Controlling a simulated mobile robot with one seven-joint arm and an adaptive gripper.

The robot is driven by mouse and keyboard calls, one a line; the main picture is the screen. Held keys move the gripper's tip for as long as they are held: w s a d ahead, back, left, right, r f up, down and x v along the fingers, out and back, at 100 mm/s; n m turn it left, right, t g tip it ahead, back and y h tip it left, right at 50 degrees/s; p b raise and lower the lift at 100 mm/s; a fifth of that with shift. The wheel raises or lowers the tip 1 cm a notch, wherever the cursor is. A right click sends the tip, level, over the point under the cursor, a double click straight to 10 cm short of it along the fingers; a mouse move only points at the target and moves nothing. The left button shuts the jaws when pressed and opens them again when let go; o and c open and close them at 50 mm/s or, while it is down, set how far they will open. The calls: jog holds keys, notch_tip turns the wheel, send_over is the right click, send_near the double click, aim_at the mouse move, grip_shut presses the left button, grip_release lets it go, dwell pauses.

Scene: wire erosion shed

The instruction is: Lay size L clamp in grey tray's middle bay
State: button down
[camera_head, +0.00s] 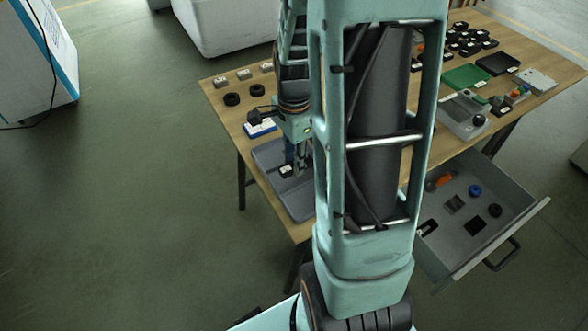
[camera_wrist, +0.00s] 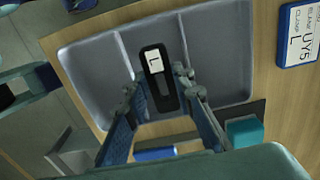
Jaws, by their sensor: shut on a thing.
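The size L clamp is a black oblong piece with a white "L" label (camera_wrist: 157,78). My gripper (camera_wrist: 157,84) is shut on it, with one blue-grey finger on each side. In the wrist view the clamp lies over the middle bay of the grey tray (camera_wrist: 88,72), between two dividers. I cannot tell whether it touches the tray floor. In the head view the tray (camera_head: 301,203) is on the table's near left corner, partly hidden by my arm. My gripper (camera_head: 297,170) points down over it, with the clamp (camera_head: 286,171) at its tips.
A blue-edged card reading "CLAMP UY5 L" (camera_wrist: 299,36) lies beside the tray. Black rings (camera_head: 232,99) and small labelled blocks stand at the table's back left. A green tray (camera_head: 466,77) and a grey device (camera_head: 463,115) are on the right. An open drawer (camera_head: 447,262) juts out in front.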

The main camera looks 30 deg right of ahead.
jog(key=shift+f+b, duration=0.5)
jog(key=shift+f, duration=0.55)
jog(key=shift+f, duration=0.1)
jog(key=c, duration=1.9)
grip_release()
jog(key=shift+c, duration=0.2)
notch_tip(320, 180, up, 12)
jog(key=p, duration=0.2)
jog(key=shift+d, duration=0.1)
